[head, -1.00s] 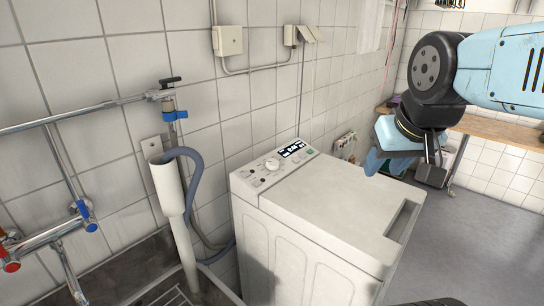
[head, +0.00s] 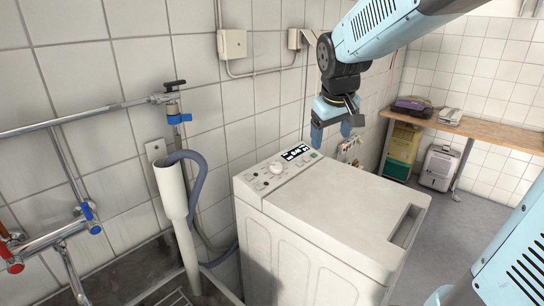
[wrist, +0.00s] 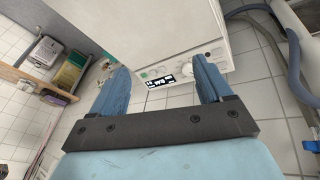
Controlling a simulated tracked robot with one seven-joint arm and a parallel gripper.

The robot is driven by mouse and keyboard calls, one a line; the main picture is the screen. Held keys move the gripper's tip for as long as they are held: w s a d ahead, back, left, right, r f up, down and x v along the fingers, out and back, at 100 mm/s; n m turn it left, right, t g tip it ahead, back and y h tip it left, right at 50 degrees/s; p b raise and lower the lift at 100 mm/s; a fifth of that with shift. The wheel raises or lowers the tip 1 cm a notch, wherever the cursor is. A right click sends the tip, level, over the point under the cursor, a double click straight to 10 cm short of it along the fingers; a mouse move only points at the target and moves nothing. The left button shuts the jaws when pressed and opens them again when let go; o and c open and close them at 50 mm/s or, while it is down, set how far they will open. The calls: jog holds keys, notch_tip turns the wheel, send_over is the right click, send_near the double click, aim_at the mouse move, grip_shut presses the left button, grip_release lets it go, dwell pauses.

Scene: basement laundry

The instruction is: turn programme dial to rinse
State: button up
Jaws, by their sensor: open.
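The programme dial (head: 276,168) is a round white knob on the control panel (head: 266,178) along the back edge of a white top-loading washing machine (head: 340,212). The dial also shows in the wrist view (wrist: 188,70), beside the small dark display (wrist: 160,82). I cannot read its setting. My gripper (head: 334,132) is open and empty, above and to the right of the display and apart from the dial. In the wrist view its two blue fingers (wrist: 161,88) stand wide apart, with the panel beyond them.
A sink (head: 180,285) with a white standpipe (head: 172,190) and grey hose is left of the machine. Red and blue taps (head: 50,240) are further left. The tiled wall is close behind the panel. A wooden bench (head: 480,130) stands at the back right.

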aim_at(277, 165)
jog(key=w+a+f+n+g+y, duration=0.15)
jog(key=w+a+f, duration=0.3)
jog(key=w, duration=0.65)
jog(key=w+a+f+n+y, duration=0.3)
jog(key=w+f, duration=0.3)
jog(key=w, duration=0.5)
jog(key=shift+h, duration=0.25)
jog(key=x, duration=1.3)
jog(key=shift+w+a+f, duration=0.1)
jog(key=shift+w+a, duration=0.05)
jog(key=shift+w, duration=0.1)
jog(key=shift+c, duration=0.3)
jog(key=c, duration=1)
jog(key=shift+o, duration=0.2)
jog(key=shift+m, duration=0.55)
jog(key=o, duration=1)
